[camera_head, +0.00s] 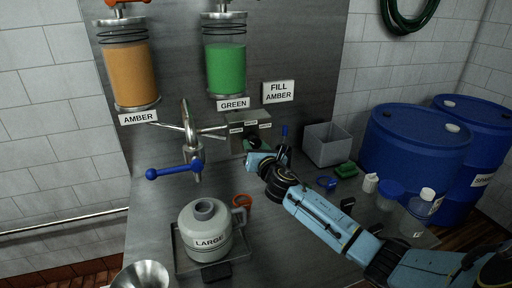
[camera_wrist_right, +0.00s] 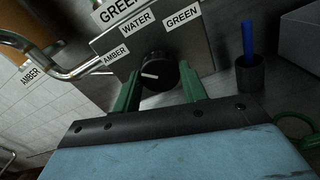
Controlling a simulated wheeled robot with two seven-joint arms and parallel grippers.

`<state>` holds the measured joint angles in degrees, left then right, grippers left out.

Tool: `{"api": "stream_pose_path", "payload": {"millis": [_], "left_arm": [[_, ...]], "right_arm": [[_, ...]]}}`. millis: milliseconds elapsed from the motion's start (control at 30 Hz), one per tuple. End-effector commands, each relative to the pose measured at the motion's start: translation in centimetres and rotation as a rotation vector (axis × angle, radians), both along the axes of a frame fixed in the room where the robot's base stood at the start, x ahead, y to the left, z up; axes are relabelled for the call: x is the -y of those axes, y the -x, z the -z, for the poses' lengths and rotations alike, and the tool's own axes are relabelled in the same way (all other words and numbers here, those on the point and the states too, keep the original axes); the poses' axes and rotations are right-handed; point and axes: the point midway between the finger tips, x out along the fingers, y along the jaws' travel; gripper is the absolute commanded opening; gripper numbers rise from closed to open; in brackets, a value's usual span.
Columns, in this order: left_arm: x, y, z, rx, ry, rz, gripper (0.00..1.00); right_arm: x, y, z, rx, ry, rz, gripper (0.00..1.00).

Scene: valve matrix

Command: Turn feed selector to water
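The feed selector is a grey metal box (camera_head: 262,119) on the back panel. In the right wrist view its labels read AMBER, WATER (camera_wrist_right: 137,19) and GREEN. Its black round knob (camera_wrist_right: 160,76) has a white pointer mark directed left, toward the AMBER side. My right gripper (camera_head: 256,149) is at the front of the box. In the wrist view its two green fingers (camera_wrist_right: 160,88) stand apart, one on each side of the knob. I cannot tell whether they touch it. In the head view my gripper largely hides the knob. My left gripper is out of view.
A FILL AMBER sign (camera_head: 279,91) hangs beside the amber tank (camera_head: 128,75) and green tank (camera_head: 226,69). A blue-handled tap (camera_head: 174,171) is above a LARGE jug (camera_head: 208,232). A blue pen in a cup (camera_wrist_right: 249,70) stands right of the selector. A grey bin (camera_head: 327,146) is farther right.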

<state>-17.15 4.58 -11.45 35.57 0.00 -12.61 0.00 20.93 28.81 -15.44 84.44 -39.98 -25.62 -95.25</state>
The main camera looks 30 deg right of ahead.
Motion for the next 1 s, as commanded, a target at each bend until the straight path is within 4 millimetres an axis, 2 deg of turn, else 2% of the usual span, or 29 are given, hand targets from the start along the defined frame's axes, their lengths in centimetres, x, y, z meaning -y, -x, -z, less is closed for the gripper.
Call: {"api": "stream_pose_path", "payload": {"millis": [33,133,167,567,1000], "left_arm": [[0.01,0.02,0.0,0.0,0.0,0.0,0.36],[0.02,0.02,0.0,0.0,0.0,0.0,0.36],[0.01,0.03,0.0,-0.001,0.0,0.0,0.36],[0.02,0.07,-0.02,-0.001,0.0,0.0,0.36],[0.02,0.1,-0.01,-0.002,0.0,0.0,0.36]], "right_arm": [[0.0,0.01,0.01,0.0,0.0,0.0,0.34],[-0.02,0.02,0.01,0.0,0.0,0.0,0.21],[-0.02,0.02,0.01,0.0,0.0,0.0,0.2],[-0.01,0.02,0.0,0.022,-0.09,0.0,0.2],[-0.07,0.0,0.0,0.107,-0.445,0.0,0.2]]}}
